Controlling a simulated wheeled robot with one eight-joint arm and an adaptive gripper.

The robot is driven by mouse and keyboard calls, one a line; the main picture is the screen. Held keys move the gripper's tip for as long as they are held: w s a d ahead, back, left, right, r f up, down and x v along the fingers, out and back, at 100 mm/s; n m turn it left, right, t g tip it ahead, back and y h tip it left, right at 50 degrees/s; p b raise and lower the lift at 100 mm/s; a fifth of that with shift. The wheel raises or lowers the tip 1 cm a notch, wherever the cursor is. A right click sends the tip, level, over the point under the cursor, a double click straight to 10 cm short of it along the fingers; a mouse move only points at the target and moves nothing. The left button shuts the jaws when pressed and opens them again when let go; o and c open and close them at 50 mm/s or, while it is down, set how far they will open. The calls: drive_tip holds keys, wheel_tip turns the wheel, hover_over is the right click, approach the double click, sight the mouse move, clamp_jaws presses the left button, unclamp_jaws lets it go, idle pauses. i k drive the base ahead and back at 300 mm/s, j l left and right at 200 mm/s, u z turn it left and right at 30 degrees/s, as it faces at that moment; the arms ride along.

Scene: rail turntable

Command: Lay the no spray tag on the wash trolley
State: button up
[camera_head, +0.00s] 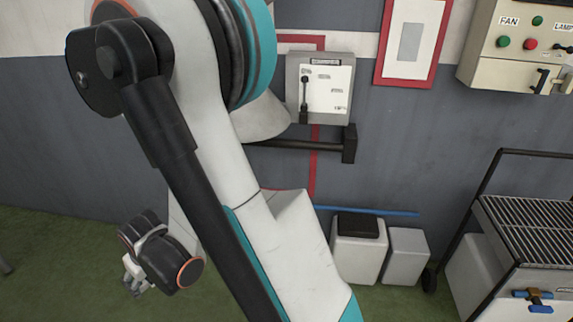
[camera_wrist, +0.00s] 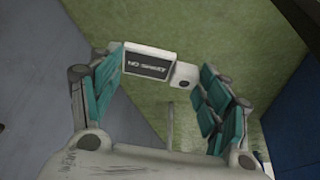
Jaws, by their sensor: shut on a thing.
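The no spray tag (camera_wrist: 147,66) is a dark plate with pale lettering and a white frame, seen in the wrist view. A white piece with a dark round hole adjoins its right end. My gripper (camera_wrist: 163,72) has its teal-padded fingers on either side and is shut on the tag. In the head view my gripper (camera_head: 134,282) is low at the left, above the green floor, and the tag cannot be made out there. The wash trolley (camera_head: 532,236) has a grated top and a dark handle frame. It stands at the far right, well away from my gripper, partly cut off.
A white bin with a black lid (camera_head: 357,250) and a smaller pale box (camera_head: 405,256) stand by the wall, left of the trolley. A switch box (camera_head: 328,88) and a fan panel (camera_head: 520,40) hang above. Green floor (camera_head: 60,265) is open at left.

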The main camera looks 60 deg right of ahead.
sight(540, 230)
drive_tip(key=z, duration=1.95)
drive_tip(key=l+z, duration=0.3)
drive_tip(key=z, duration=0.15)
drive_tip(key=i+l+z, duration=0.1)
drive_tip(key=l+z, duration=0.2)
drive_tip(key=z, duration=0.2)
drive_tip(key=i+l+z, duration=0.1)
drive_tip(key=l+z, duration=0.2)
drive_tip(key=z, duration=0.15)
drive_tip(key=i+l, duration=0.2)
drive_tip(key=l, duration=0.15)
drive_tip(key=i+l, duration=0.15)
drive_tip(key=l, duration=0.15)
